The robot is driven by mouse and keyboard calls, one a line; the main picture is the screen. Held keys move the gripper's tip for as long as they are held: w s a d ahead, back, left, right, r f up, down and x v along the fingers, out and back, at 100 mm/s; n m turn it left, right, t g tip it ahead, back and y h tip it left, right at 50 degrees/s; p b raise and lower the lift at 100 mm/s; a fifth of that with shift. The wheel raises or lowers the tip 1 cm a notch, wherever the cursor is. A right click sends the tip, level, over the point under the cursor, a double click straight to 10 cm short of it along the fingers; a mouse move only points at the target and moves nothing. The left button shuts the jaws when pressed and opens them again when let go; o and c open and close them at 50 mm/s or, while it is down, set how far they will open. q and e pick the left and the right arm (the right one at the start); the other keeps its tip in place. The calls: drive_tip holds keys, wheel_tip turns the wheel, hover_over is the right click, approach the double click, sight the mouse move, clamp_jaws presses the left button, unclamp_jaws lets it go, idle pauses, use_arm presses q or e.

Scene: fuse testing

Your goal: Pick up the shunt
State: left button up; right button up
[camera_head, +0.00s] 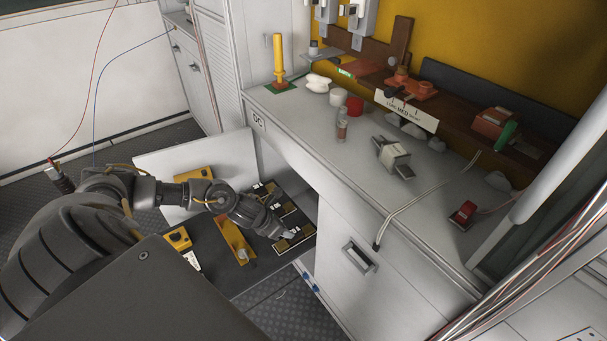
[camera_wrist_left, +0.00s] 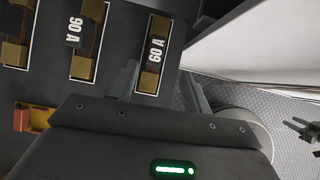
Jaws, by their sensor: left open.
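Several shunts with brass end blocks and dark labelled middles lie in the open drawer. In the left wrist view, the rightmost shunt (camera_wrist_left: 151,54), whose label seems to read 60 A, lies just ahead of my gripper, between the lines of its fingers. Another shunt (camera_wrist_left: 89,40) lies to its left, and a third is partly cut off at the left edge. In the head view the nearest shunt (camera_head: 293,240) lies at the drawer's right side. My left gripper (camera_head: 277,230), also in the wrist view (camera_wrist_left: 161,82), is open and empty above it. My right gripper is out of view.
The dark drawer (camera_head: 217,263) also holds yellow blocks (camera_head: 235,240). The white cabinet front (camera_head: 350,220) stands close to its right. The worktop above holds a yellow-handled tool (camera_head: 279,60), a bottle (camera_head: 342,125) and a red device (camera_head: 463,214).

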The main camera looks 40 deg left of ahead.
sight(295, 231)
use_arm(q)
drive_tip(key=x, duration=0.5)
drive_tip(key=shift+w+a+f+b, duration=0.15)
drive_tip(key=shift+f+b, duration=0.1)
drive_tip(key=shift+b, duration=0.1)
drive_tip(key=shift+w+f, duration=0.25)
drive_tip(key=shift+f, duration=0.05)
drive_tip(key=x, duration=0.4)
drive_tip(key=shift+w+f, duration=0.1)
drive_tip(key=shift+w, duration=0.1)
clamp_jaws()
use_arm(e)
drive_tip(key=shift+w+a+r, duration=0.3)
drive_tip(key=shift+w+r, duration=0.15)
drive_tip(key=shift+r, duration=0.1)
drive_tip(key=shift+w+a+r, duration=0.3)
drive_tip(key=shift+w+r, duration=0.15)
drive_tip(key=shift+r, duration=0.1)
